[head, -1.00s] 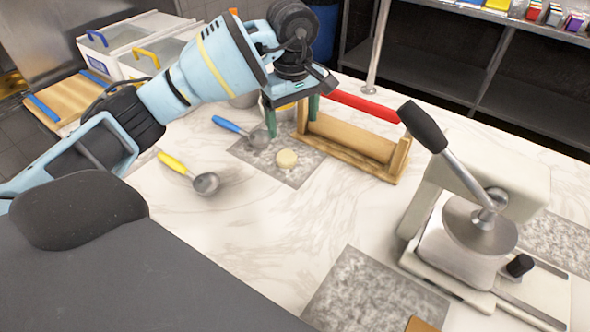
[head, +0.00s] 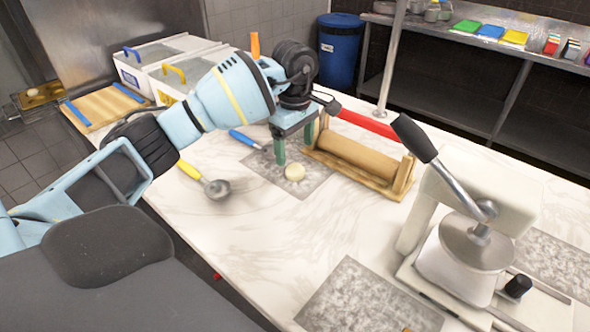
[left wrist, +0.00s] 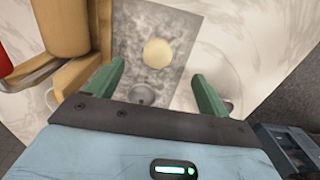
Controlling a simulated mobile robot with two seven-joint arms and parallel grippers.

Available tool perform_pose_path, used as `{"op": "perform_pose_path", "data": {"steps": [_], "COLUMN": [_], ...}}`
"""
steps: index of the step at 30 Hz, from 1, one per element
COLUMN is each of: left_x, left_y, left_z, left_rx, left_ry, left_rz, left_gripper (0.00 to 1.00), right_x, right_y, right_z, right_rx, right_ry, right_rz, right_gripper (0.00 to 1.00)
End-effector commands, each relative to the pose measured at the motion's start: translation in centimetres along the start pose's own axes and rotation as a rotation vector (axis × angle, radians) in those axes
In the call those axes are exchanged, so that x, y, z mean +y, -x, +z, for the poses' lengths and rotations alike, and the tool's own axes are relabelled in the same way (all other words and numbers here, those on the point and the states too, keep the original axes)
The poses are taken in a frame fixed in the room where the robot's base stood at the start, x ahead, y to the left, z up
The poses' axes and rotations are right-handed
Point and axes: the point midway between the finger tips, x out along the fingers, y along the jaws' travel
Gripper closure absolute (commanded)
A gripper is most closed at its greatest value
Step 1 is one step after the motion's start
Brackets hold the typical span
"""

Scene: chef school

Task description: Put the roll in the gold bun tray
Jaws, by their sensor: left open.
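The roll (head: 295,172) is a small pale round piece of dough lying on a grey speckled mat on the marble counter. It also shows in the left wrist view (left wrist: 157,52), just beyond my fingertips and between their lines. My left gripper (head: 295,153) has green fingers pointing down, spread apart and empty, just behind the roll in the head view. A gold tray (head: 20,104) stands at the far left edge, away from the counter, with a small pale round thing on it. My right gripper is not in view.
A wooden roller stand (head: 358,155) with a red handle is close right of my left gripper. A blue-handled ladle (head: 248,140) and a yellow-handled ladle (head: 217,189) lie to the left. A press (head: 470,240) stands at right. White bins (head: 160,60) stand at back left.

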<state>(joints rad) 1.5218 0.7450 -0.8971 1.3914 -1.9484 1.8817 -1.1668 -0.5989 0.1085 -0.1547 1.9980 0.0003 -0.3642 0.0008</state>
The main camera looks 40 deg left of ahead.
Motion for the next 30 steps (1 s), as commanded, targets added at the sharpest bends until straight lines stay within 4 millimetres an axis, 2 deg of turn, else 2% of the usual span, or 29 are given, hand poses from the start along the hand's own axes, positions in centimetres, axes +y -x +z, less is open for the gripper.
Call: {"op": "perform_pose_path", "data": {"steps": [5, 16, 25, 30], "left_x": [0.0, 0.3, 0.4, 0.4], "left_y": [-0.4, -4.8, -5.3, -5.3], "left_z": [0.0, -0.3, -0.3, -0.3], "left_rx": [-0.001, -0.001, 0.000, 0.000], "left_ry": [0.000, 0.000, -0.001, -0.001], "left_rz": [0.000, 0.000, 0.001, 0.001], "left_gripper": [0.21, 0.21, 0.21, 0.43], "right_x": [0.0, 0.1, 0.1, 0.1], "right_y": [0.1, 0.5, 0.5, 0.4], "right_z": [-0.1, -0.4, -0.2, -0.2], "right_rx": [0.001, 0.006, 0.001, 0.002], "right_ry": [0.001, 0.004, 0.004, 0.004], "right_rz": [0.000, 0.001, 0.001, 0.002], "right_gripper": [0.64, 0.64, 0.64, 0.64]}}
